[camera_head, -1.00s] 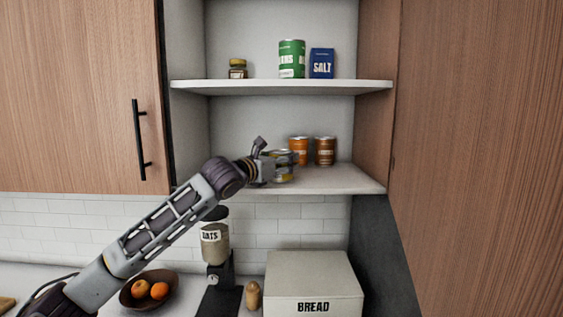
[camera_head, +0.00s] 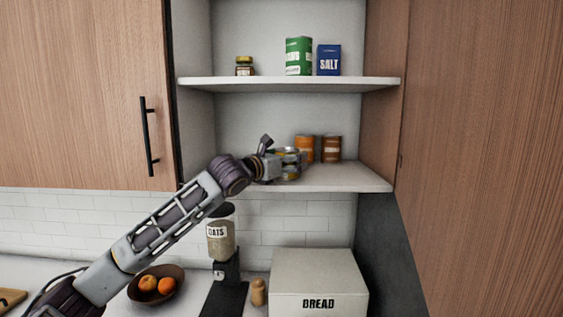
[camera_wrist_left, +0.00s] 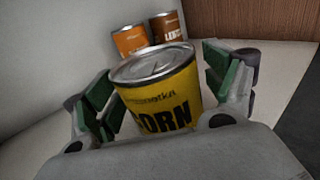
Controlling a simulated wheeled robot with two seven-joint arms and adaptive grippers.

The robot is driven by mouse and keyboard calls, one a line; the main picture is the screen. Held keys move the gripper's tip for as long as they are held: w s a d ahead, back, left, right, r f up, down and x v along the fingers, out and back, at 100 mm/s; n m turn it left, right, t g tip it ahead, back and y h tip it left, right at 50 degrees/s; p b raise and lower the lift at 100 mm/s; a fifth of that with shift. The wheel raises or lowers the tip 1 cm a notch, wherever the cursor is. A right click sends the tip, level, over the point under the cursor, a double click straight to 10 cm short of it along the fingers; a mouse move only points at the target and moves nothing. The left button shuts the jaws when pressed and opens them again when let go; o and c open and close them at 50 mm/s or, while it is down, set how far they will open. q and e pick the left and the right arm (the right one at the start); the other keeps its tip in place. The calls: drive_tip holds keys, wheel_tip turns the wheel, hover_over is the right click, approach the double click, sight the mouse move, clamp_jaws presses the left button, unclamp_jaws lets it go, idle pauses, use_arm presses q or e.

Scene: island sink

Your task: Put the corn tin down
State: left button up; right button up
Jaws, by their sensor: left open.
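The corn tin (camera_wrist_left: 158,92) is yellow with a silver lid and stands between the open fingers of my left gripper (camera_wrist_left: 165,95) in the left wrist view. The green finger pads are on either side of it, and a gap shows on its right. In the head view my left gripper (camera_head: 281,166) is at the front left of the lower shelf (camera_head: 345,180), and the tin (camera_head: 291,172) is mostly hidden by it. The tin appears to be on the shelf. My right gripper is not in view.
An orange tin (camera_head: 304,149) and a brown tin (camera_head: 331,149) stand behind on the same shelf. The lower shelf's right front is clear.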

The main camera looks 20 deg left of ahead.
use_arm(q)
drive_tip(key=shift+r, duration=0.15)
drive_tip(key=shift+b+v, duration=1)
drive_tip(key=shift+v, duration=1.85)
drive_tip(key=b+v, duration=0.1)
drive_tip(key=v, duration=0.5)
drive_tip(key=shift+s+b, duration=0.15)
drive_tip(key=shift+b, duration=0.15)
drive_tip(key=shift+a, duration=0.1)
